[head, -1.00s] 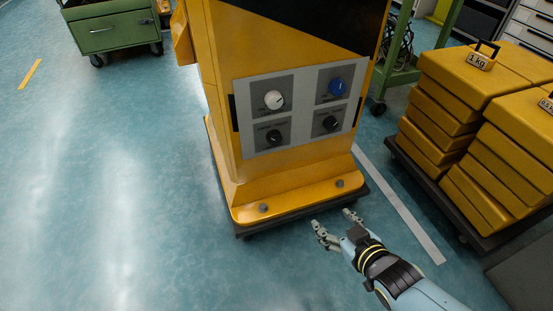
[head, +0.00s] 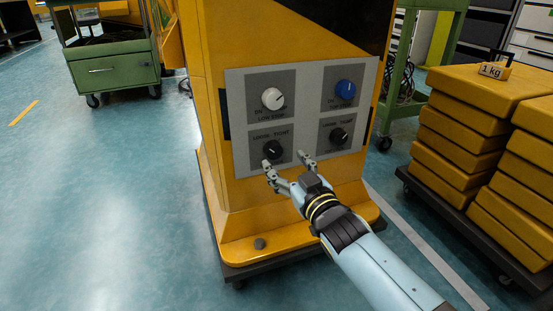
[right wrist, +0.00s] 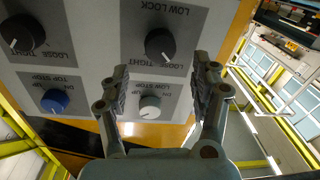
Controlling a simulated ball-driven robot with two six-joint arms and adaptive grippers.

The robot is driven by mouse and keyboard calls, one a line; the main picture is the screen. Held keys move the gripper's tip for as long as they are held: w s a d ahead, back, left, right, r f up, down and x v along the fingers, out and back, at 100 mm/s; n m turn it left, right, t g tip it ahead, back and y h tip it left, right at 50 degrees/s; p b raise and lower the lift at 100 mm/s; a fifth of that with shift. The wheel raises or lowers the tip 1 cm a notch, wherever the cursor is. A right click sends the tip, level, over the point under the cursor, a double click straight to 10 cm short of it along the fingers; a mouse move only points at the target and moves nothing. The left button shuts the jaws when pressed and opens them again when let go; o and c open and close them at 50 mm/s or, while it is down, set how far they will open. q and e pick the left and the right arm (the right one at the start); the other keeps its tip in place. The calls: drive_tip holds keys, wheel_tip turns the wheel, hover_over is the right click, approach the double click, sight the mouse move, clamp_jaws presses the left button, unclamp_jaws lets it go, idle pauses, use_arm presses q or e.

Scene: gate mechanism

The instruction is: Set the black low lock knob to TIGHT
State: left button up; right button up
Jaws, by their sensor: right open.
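The black low lock knob (head: 273,149) is at the lower left of the grey panel, under the LOOSE and TIGHT labels. In the right wrist view the low lock knob (right wrist: 160,43) is at the top, with the LOW LOCK label beside it. The pointer setting is too small to read surely. My right gripper (head: 284,160) is open and empty, just in front of the panel and slightly below and right of the knob. In the right wrist view its fingers (right wrist: 163,64) are spread, with the knob beyond the gap between them. My left gripper is out of view.
The panel also has a white low stop knob (head: 272,98), a blue top stop knob (head: 345,92) and a second black knob (head: 339,136). The yellow housing (head: 215,200) surrounds it. Yellow weights (head: 470,110) stand right; a green cart (head: 110,70) stands back left. Floor at left is clear.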

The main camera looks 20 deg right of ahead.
sight(276, 152)
drive_tip(key=w, duration=0.2)
drive_tip(key=w+b, duration=0.1)
drive_tip(key=w, duration=0.1)
drive_tip(key=shift+w+a+f, duration=0.1)
drive_tip(key=shift+a+f, duration=0.05)
drive_tip(key=shift+a, duration=0.05)
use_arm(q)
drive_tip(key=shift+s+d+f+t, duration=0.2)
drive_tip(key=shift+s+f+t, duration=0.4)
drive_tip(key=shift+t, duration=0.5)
use_arm(e)
drive_tip(key=shift+w+a, duration=0.1)
drive_tip(key=shift+w, duration=0.6)
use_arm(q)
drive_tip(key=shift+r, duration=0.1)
use_arm(e)
drive_tip(key=shift+c, duration=0.4)
drive_tip(key=c, duration=1.1)
